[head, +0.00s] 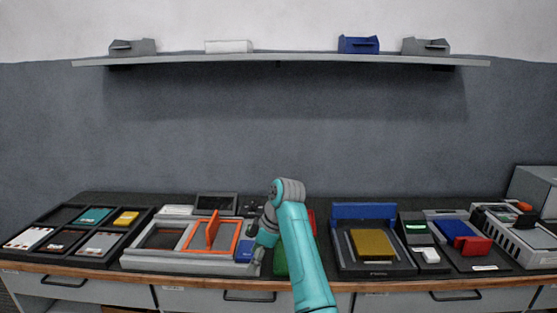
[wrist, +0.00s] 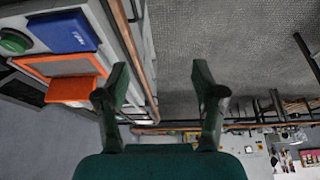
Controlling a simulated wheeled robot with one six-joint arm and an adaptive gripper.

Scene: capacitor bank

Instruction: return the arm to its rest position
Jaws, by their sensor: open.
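My gripper (wrist: 158,95) shows in the wrist view with its two dark fingers spread apart and nothing between them. Past the fingertips are the bench edge and the grey floor. In the head view my turquoise arm rises from the bottom centre and bends at a grey joint. The wrist hangs down to the left, close to the right end of the pale fixture (head: 135,262) with the orange frame (head: 233,238). The fingertips are too small there to make out clearly. The orange frame also shows at the left of the wrist view (wrist: 62,66), beside a blue block (wrist: 66,33).
A compartment tray (head: 62,258) lies at the bench's left. Right of my arm are a gold block (head: 372,243) in a dark fixture, a small device with a green display (head: 414,227), and a red-handled blue part (head: 472,245). A shelf (head: 280,60) hangs above; the air below it is clear.

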